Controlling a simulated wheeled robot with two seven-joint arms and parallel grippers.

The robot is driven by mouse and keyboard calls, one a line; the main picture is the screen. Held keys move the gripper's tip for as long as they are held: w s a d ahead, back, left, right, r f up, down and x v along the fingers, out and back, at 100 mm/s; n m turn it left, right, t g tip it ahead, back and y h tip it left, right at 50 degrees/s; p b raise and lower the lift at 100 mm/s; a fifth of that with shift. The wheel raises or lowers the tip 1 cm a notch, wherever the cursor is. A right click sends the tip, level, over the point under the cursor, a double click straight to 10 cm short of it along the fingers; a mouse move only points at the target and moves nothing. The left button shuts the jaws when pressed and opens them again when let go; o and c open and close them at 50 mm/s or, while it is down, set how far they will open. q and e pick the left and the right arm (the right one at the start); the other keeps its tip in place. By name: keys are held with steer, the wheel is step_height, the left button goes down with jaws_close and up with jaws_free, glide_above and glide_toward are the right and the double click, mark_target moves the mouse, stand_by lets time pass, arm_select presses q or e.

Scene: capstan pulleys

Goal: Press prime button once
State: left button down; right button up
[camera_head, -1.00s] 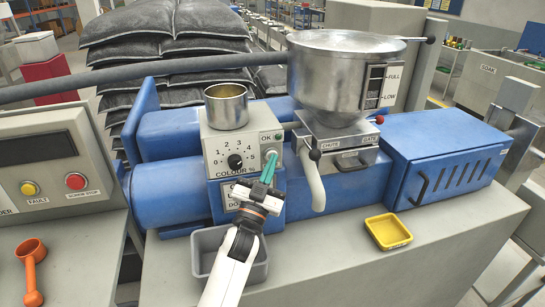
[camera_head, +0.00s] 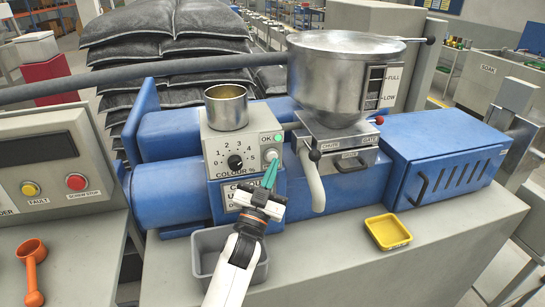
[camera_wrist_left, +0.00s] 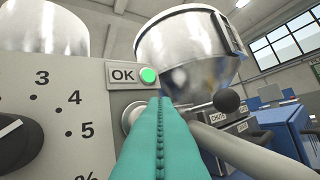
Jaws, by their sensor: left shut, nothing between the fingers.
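The colour unit is a grey box (camera_head: 215,148) with a dial (camera_head: 235,162) on its front and a metal cup (camera_head: 226,107) on top. A pale round button (camera_head: 271,155) sits on its right side, below the OK lamp (camera_head: 278,137). I can read no label on the button. My left gripper (camera_head: 271,172) is shut and empty, its teal fingertips just below and in front of the button. In the left wrist view the fingers partly cover the button (camera_wrist_left: 131,115), and the lamp (camera_wrist_left: 149,75) glows green. Whether fingers and button touch, I cannot tell. My right gripper is not in view.
A steel hopper (camera_head: 337,75) with a pale pipe (camera_head: 313,180) stands right of the unit. A grey bin (camera_head: 203,262) lies below my left arm. A yellow tray (camera_head: 388,232) and an orange scoop (camera_head: 33,270) lie on the benches.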

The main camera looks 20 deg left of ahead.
arm_select(q)
steer(key=s+d, duration=0.1)
steer(key=s, duration=0.1)
steer(key=s+d, duration=0.1)
steer(key=s, duration=0.1)
steer(key=shift+d+p, duration=0.35)
steer(key=shift+d, duration=0.05)
stand_by(0.8)
